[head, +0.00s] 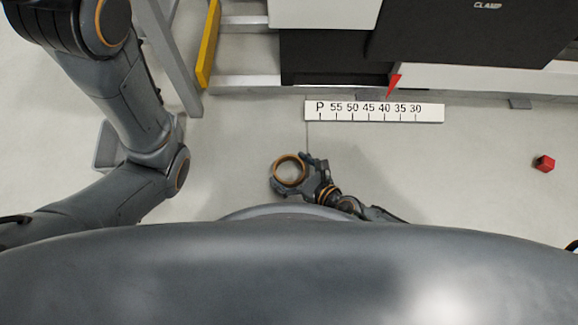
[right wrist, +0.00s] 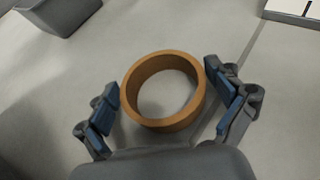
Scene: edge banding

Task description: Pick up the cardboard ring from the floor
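The cardboard ring (head: 289,155) is a brown-orange open band just in front of my body in the head view. In the right wrist view the ring (right wrist: 166,124) sits between the two fingers, with its hole facing the camera and grey floor seen through it. My right gripper (head: 292,171) is open around the ring, and it fills the lower part of the wrist view (right wrist: 163,78). The fingertips are close to the ring's left and right sides; I cannot tell whether they touch. My left arm shows at the left, but its gripper is out of view.
A white scale strip (head: 374,111) with numbers and a red pointer (head: 393,86) is at the front of a machine marked CLAMP. A red block (head: 544,164) lies at the right. A grey bin (head: 106,148) is partly behind my left arm. Floor around the ring is clear.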

